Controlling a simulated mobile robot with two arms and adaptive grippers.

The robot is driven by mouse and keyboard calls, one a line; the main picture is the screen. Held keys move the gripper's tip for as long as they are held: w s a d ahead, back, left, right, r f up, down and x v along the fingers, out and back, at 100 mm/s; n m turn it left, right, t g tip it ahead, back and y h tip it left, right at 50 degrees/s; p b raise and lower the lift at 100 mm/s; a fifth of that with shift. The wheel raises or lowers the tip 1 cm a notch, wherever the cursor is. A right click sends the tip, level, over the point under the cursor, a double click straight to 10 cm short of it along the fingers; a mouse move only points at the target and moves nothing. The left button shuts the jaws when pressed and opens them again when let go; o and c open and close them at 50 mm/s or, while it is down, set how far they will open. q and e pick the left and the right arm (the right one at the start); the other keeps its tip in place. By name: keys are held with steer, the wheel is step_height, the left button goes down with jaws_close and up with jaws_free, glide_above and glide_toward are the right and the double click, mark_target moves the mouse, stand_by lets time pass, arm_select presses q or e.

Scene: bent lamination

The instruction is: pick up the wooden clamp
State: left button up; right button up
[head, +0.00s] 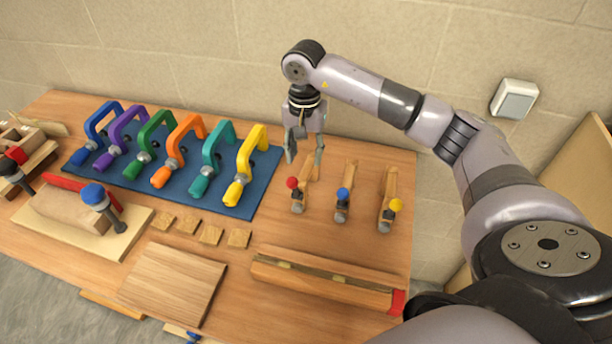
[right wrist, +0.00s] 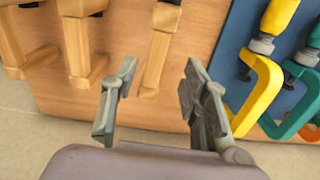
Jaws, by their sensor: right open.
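My right gripper (head: 305,157) is open and empty, pointing down above the far end of the red-knobbed clamp. In the right wrist view, one wooden clamp (right wrist: 158,48) shows beyond the gap between the open fingers (right wrist: 155,88), and two more, the middle one (right wrist: 80,42) and the outer one (right wrist: 20,45), lie to the left. No contact with a clamp is visible. My left gripper is out of view.
A blue mat (head: 228,203) with several coloured clamps, the yellow one (head: 252,160) nearest, lies left of the gripper. A long wooden piece (head: 320,282) lies in front, a square board (head: 172,283) to its left. The wall (head: 220,45) stands close behind the bench (head: 255,232).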

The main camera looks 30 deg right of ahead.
mark_target(306, 170)
steer(key=shift+f, duration=0.55)
steer(key=shift+s+f+p, duration=0.2)
steer(key=shift+f+p, duration=0.1)
steer(key=shift+p, duration=0.15)
step_height(306, 170, down, 4)
steer(key=shift+s+r+p, duration=0.15)
steer(key=shift+r+p, duration=0.1)
steer(key=shift+p, duration=0.65)
steer(key=shift+f, duration=0.45)
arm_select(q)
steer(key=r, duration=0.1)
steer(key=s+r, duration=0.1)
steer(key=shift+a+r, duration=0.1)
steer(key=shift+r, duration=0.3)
arm_select(e)
steer(key=shift+c, duration=1.4)
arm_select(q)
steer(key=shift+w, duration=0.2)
arm_select(e)
jaws_close()
